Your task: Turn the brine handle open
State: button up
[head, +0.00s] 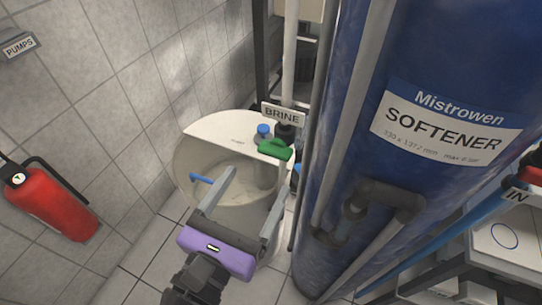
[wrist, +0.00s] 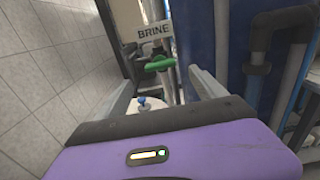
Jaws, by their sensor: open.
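In the wrist view the green handle (wrist: 160,64) lies ahead of my gripper, below the BRINE label (wrist: 153,32), and appears roughly crosswise to the pipe. My gripper (head: 252,190) is open, with its purple body low in the picture and its two grey fingers pointing toward the handle. The fingers are apart from the handle, and nothing is between them. Whether the valve is open or closed I cannot tell.
The white brine tank (head: 184,165) stands under the handle, with a blue cap (head: 263,130) on its lid. A large blue softener vessel (head: 345,110) with grey pipes stands close on the right. A tiled wall and a red extinguisher (head: 50,203) are on the left.

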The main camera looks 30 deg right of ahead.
aim_at(272, 156)
jog(key=p+x, duration=0.2)
jog(key=x, duration=0.5)
jog(key=shift+w+d, duration=0.15)
jog(key=shift+d, duration=0.1)
jog(key=shift+c, duration=0.4)
jog(key=c, duration=1.3)
